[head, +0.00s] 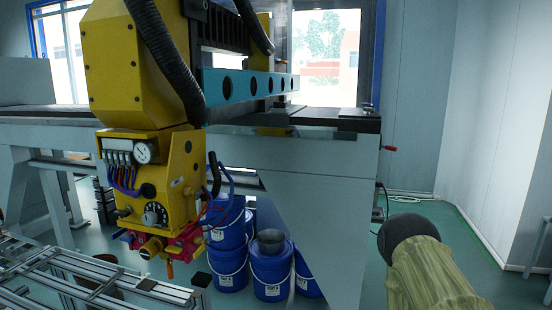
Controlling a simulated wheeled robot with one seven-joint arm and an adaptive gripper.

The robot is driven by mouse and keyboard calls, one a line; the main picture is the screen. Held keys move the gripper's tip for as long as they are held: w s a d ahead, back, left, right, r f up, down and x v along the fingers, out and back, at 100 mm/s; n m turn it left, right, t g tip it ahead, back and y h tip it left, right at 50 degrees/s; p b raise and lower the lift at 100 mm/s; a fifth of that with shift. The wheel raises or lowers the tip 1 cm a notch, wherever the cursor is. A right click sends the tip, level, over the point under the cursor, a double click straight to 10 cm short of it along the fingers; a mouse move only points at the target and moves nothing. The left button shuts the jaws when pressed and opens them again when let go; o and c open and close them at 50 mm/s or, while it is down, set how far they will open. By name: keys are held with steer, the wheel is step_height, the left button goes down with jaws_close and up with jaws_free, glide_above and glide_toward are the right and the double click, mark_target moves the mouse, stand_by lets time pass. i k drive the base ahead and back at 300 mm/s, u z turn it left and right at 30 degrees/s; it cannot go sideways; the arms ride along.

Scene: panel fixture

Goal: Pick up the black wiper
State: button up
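I cannot make out the black wiper for certain. A small black block (201,279) shows at the right end of the aluminium frame at the lower left; it is too small to tell what it is. My gripper is not in view. A sleeved, olive-green arm part with a dark rounded end stands at the lower right, and it seems to be mine; no fingers show on it.
A yellow machine head (150,180) with gauge, hoses and red fittings hangs at left, above the aluminium frame (100,282). A grey gantry bench (320,185) stands behind. Several blue buckets (270,275) stand under it. Green floor (500,270) is open at right.

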mark_target(276, 105)
steer(key=z, duration=0.35)
steer(key=i, duration=1)
steer(key=u, duration=0.15)
